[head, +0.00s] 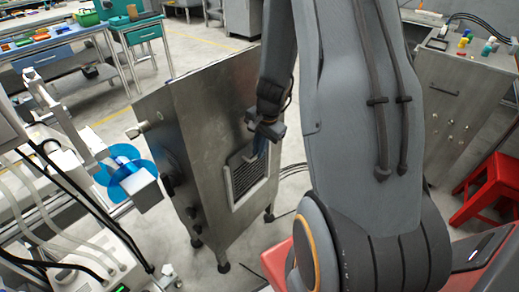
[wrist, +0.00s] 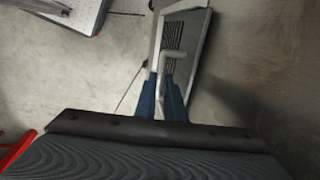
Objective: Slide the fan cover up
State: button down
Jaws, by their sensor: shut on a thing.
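The fan cover (head: 238,193) is on the front face of a standing metal cabinet (head: 200,120). In the head view it is a pale frame around dark slats, and my gripper (head: 259,148) is at its upper part, partly hiding it. In the wrist view the cover (wrist: 191,35) is seen edge-on, with a pale bent handle (wrist: 178,53) standing out from it. My gripper's blue fingers (wrist: 160,92) are shut on this handle. The exact contact is partly hidden between the fingers.
A machine with a blue disc (head: 113,183) and loose cables stands left of the cabinet. A red stool (head: 490,185) and a grey metal unit (head: 462,100) are at right. Workbenches (head: 50,45) stand at back left. Open floor lies between.

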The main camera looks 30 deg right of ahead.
jog(key=shift+r, duration=0.1)
notch_tip(320, 180, up, 15)
jog(key=p, duration=1.3)
jog(key=shift+p, duration=0.4)
jog(key=shift+w+r, duration=0.1)
jog(key=shift+r, duration=0.05)
jog(key=c, duration=1.8)
grip_release()
jog(key=shift+c, duration=0.2)
notch_tip(320, 180, up, 8)
jog(key=s+b, duration=0.1)
jog(key=shift+s+d+f+b, duration=0.2)
jog(key=shift+s+d+b, duration=0.1)
jog(key=shift+b, duration=0.1)
